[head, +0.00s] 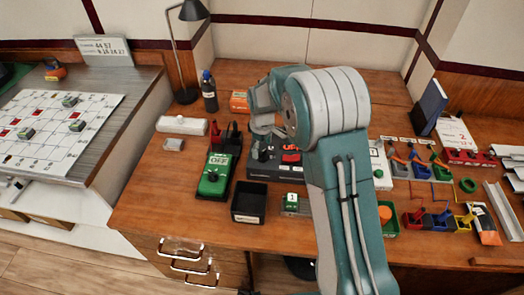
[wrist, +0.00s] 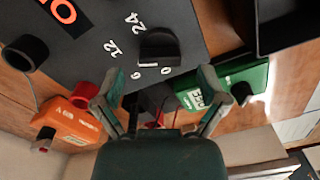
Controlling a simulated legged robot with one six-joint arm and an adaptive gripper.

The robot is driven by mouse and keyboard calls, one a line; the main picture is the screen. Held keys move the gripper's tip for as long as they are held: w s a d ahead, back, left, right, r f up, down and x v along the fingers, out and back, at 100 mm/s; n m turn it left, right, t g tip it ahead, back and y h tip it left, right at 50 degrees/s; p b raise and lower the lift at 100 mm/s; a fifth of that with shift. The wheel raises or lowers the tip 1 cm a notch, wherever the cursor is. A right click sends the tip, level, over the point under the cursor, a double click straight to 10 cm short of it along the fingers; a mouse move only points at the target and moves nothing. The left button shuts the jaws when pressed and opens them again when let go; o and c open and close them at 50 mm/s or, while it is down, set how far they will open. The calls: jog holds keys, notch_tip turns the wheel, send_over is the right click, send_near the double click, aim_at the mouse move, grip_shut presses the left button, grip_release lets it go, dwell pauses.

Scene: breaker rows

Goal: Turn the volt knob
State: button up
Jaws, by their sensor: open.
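The volt knob (wrist: 158,46) is black with a short white mark. It stands on a dark panel (wrist: 90,38) among the numbers 0, 6, 12 and 24, with its marked end near the 0. In the head view the dark power box (head: 262,172) sits mid-table, partly hidden by my arm; I cannot make out the knob there. My gripper (head: 266,122) hangs above the box's back. In the wrist view my gripper (wrist: 158,78) is open and empty, its fingers spread either side of the knob's line and apart from the knob.
A green meter (head: 216,174) with "OFF" lies left of the box. A black open bin (head: 249,204) stands in front. A dark bottle (head: 209,92) and a lamp (head: 190,12) stand behind left. An orange box (wrist: 76,122) lies behind. Coloured clips and blocks crowd the right.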

jog(key=shift+f, duration=0.85)
jog(key=c, duration=1.1)
jog(key=shift+c, duration=0.2)
jog(key=shift+m, duration=0.3)
jog(key=m, duration=0.4)
jog(key=shift+f, duration=0.1)
jog(key=m, duration=0.5)
jog(key=shift+s+d, duration=0.1)
jog(key=shift+m, duration=0.3)
